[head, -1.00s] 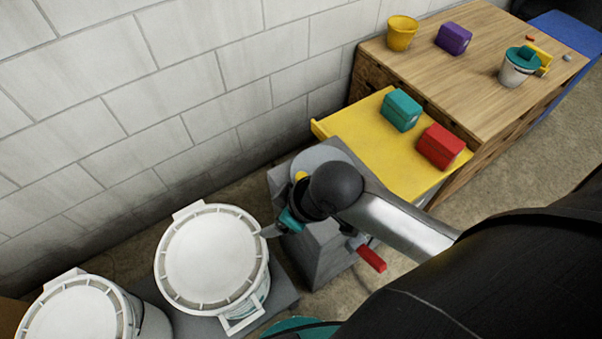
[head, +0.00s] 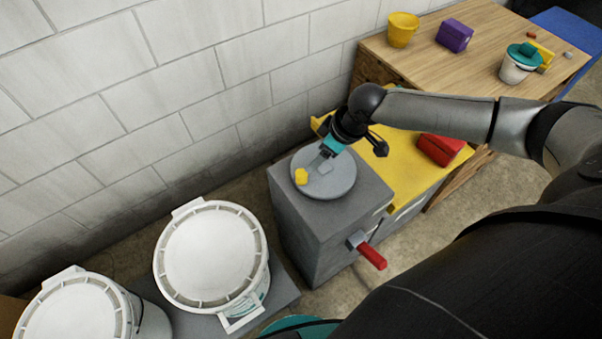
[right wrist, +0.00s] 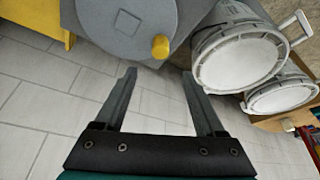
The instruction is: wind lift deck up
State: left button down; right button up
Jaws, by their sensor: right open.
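A grey cabinet (head: 300,232) carries a round grey disc (head: 340,186) on top with a yellow knob (head: 301,176) near its rim. The disc (right wrist: 112,22) and knob (right wrist: 160,46) also show in the right wrist view. My right gripper (right wrist: 160,78) is open and empty; the knob lies beyond its fingertips, apart from them. In the head view my right gripper (head: 325,162) is over the far side of the disc. A flat grey deck (head: 282,290) sits beside the cabinet under white lidded buckets. My left gripper is out of view.
Two white buckets (head: 212,256) stand left of the cabinet. A red handle (head: 371,256) sticks out of the cabinet's front. A yellow surface (head: 395,165) with a red box (head: 440,149) adjoins a wooden bench (head: 470,80). A block wall (head: 180,90) closes the back.

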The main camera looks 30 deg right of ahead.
aim_at(302, 173)
jog(key=b+x, duration=0.4)
jog(key=x, duration=0.8)
jog(key=shift+w+f, duration=0.15)
jog(key=shift+f, duration=0.1)
grip_shut()
dwell(0.9)
